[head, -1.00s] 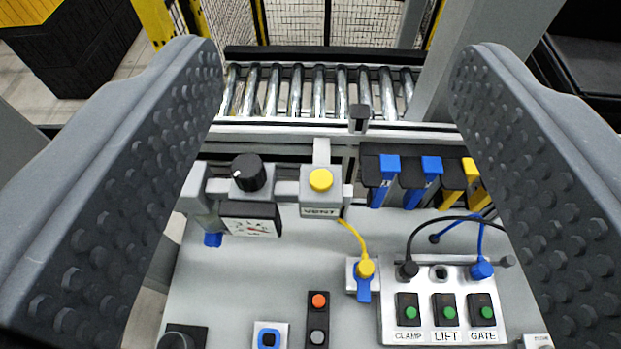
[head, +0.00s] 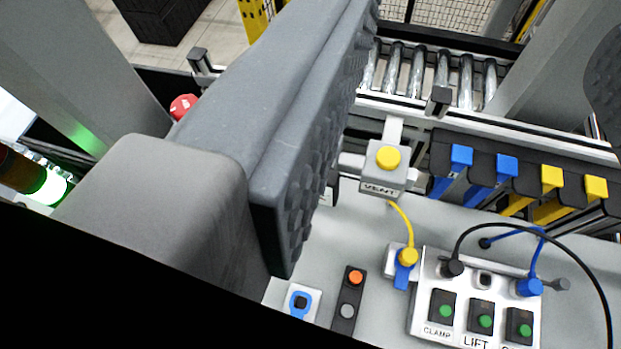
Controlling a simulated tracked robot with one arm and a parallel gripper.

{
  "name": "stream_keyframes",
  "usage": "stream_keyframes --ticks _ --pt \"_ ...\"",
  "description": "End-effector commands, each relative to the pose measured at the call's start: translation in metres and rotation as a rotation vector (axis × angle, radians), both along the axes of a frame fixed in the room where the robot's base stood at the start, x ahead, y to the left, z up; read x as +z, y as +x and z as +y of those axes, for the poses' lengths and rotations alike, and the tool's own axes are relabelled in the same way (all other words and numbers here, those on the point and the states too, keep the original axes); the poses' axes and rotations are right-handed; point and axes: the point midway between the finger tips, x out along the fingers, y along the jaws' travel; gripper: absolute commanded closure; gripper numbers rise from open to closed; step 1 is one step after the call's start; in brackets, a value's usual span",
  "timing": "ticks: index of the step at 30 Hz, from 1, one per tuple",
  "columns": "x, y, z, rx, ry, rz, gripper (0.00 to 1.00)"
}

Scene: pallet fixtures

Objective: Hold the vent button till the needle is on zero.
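The yellow vent button (head: 388,158) sits on a grey block labelled VENT (head: 380,188) at the back of the panel. My gripper (head: 482,60) is open and empty. Its left finger stands just left of the vent block in the picture, and its right finger shows only at the right edge. The button is between the fingers in the picture, and nothing visible presses it. The gauge with the needle is hidden behind the left finger, apart from a small dark edge, so its reading cannot be seen.
A yellow hose runs from the vent block to a blue-handled valve (head: 405,270). A box with CLAMP and LIFT buttons (head: 472,300) and cables stands at the lower right. Blue and yellow clips (head: 508,168) line the back right. A roller conveyor (head: 440,72) lies behind, and a red button (head: 183,106) left.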

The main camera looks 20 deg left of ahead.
Motion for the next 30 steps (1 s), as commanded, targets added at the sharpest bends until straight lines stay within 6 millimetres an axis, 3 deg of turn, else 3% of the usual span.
stream_keyframes --ticks 1,5,30 --pt "0.0 0.0 0.0 0.0 0.0 0.0 0.64" --pt "0.0 0.0 0.0 0.0 0.0 0.0 1.0" --pt "0.0 0.0 0.0 0.0 0.0 0.0 1.0"
